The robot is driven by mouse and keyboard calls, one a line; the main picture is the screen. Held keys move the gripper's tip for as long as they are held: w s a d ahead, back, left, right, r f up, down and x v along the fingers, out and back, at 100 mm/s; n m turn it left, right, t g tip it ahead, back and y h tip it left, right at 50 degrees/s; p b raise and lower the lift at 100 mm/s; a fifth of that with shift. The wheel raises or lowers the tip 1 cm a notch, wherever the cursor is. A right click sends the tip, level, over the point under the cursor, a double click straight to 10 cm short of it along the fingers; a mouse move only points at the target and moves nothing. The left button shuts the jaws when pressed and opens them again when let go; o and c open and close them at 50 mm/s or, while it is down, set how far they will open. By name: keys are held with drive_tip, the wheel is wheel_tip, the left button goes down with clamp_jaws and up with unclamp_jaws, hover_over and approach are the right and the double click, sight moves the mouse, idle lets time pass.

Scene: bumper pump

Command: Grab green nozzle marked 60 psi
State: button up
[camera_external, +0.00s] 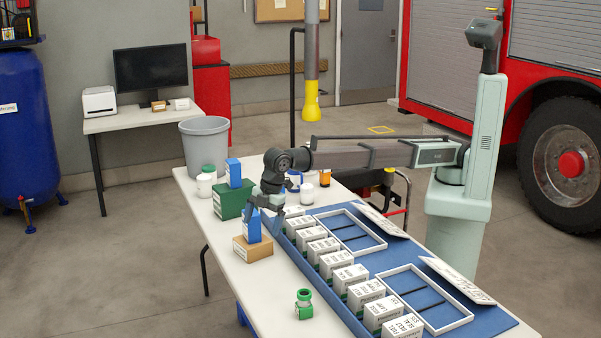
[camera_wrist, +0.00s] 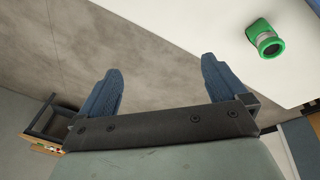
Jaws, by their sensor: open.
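The green nozzle (camera_external: 304,304) stands on the near part of the white table, left of the blue mat. A pale label shows on its base, but I cannot read its marking. In the wrist view the green nozzle (camera_wrist: 265,40) is at the upper right, outside the space between my fingers. My gripper (camera_external: 265,204) is farther back over the table, near the blue and tan boxes, apart from the nozzle. In the wrist view my gripper (camera_wrist: 160,68) is open, with its two blue fingers spread and nothing between them.
A row of labelled white boxes (camera_external: 350,275) and white frames (camera_external: 437,318) sit on the blue mat (camera_external: 390,262). The table (camera_external: 262,288) around the nozzle is clear.

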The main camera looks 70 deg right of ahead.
sight(304, 302)
drive_tip(key=s+a+f, duration=0.2)
drive_tip(key=s+a, duration=0.1)
drive_tip(key=s, duration=0.3)
drive_tip(key=s+a+f+g+h, duration=0.1)
drive_tip(key=s+a+f, duration=0.1)
drive_tip(key=s, duration=0.4)
drive_tip(key=s+a+f+g, duration=0.1)
drive_tip(key=s+a, duration=0.4)
drive_tip(key=s, duration=0.1)
drive_tip(key=shift+s+a+f+h, duration=0.1)
drive_tip(key=shift+f+h, duration=0.3)
wheel_tip(304, 302, down, 7)
drive_tip(key=shift+f, duration=0.15)
drive_tip(key=shift+w+a+f, duration=0.1)
drive_tip(key=shift+w+f, duration=0.05)
drive_tip(key=shift+f, duration=1.25)
drive_tip(key=shift+w+a+f, duration=0.1)
drive_tip(key=shift+w+f, duration=0.05)
drive_tip(key=shift+f, duration=1.25)
drive_tip(key=c, duration=1.3)
